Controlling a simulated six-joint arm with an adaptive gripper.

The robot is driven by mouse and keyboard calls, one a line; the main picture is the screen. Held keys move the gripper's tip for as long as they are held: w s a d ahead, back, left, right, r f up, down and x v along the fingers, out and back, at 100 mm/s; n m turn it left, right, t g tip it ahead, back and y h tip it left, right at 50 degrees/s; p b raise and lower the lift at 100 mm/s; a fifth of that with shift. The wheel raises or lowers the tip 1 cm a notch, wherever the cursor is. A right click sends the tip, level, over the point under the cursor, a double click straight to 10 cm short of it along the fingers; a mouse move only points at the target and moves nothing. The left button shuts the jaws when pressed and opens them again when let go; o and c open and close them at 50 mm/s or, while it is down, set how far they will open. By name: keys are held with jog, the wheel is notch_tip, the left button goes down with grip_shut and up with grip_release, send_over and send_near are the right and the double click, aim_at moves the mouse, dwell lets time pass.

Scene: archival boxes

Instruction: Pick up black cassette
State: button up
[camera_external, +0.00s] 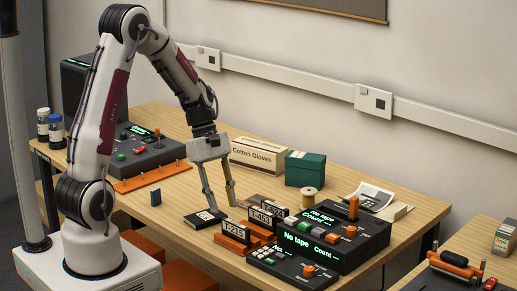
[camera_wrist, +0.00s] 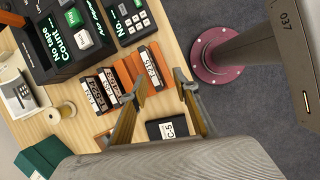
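A black cassette (camera_external: 201,219) with a white label lies flat near the table's front edge. In the wrist view the black cassette (camera_wrist: 159,133) shows between the fingers, close to the gripper body, its label reading about "C-5". My gripper (camera_external: 223,208) points down just to the right of the cassette, with its fingers spread. In the wrist view my gripper (camera_wrist: 163,84) is open with nothing held between the tips. I cannot tell the exact height of the tips above the table.
Labelled cassettes in orange holders (camera_external: 235,236) stand close to the right of my gripper. Beyond them are a tape counter (camera_external: 325,241), a spool (camera_external: 307,197) and a green box (camera_external: 305,169). Bare table lies between.

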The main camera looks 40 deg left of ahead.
aim_at(235, 223)
jog(key=shift+w+d+r+n, duration=0.25)
jog(key=shift+w+n, duration=0.3)
jog(key=shift+n, duration=0.75)
jog(key=shift+x, duration=1.3)
jog(key=shift+w, duration=0.1)
jog(key=shift+w+x, duration=0.15)
jog(key=shift+x, duration=1.15)
jog(key=shift+w+x, duration=0.15)
jog(key=shift+x, duration=1.1)
jog(key=shift+f, duration=0.25)
grip_shut()
